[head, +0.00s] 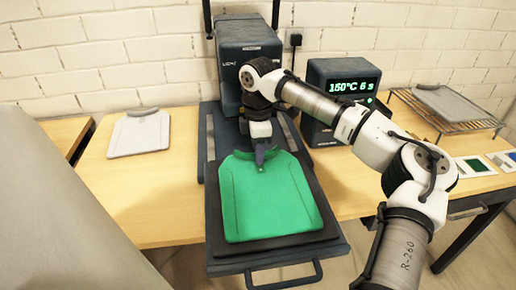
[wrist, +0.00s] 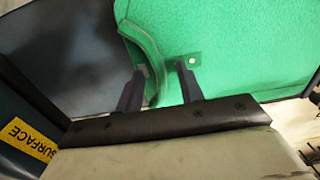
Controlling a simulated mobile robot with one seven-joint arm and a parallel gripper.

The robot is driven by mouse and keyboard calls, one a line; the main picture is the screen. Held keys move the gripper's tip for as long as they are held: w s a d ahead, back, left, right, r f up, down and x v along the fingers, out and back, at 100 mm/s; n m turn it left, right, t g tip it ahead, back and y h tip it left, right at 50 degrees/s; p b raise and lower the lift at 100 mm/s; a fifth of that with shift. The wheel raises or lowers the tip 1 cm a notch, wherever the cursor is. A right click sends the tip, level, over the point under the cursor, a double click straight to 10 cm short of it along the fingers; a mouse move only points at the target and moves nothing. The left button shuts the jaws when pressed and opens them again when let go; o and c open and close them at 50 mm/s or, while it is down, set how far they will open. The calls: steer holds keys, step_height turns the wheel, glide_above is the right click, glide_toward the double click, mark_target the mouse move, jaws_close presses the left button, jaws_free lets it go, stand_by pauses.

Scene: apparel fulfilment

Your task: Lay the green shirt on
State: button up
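The green shirt (head: 268,200) lies flat, collar toward the press, on the dark pulled-out platen (head: 218,246) of the heat press (head: 243,62). It looks roughly centred there, with a dark border around it. My gripper (head: 262,160) points down at the shirt's collar. In the wrist view, the two dark fingers of my gripper (wrist: 162,80) stand apart, with the raised collar edge of the green shirt (wrist: 235,45) between them. I see a gap between the fingers and no clear grip on the cloth. Whether the fingertips touch the shirt is unclear.
A grey shirt (head: 139,132) lies on the wooden table (head: 185,180) at left. Another grey shirt (head: 448,103) lies on a wire rack (head: 470,127) at right. A control box (head: 343,78) reads 150°C 6 s. The platen's front handle (head: 285,277) sticks out over the table edge.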

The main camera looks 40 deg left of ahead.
step_height(320, 180, up, 14)
steer(key=shift+b, duration=0.3)
steer(key=shift+f, duration=0.15)
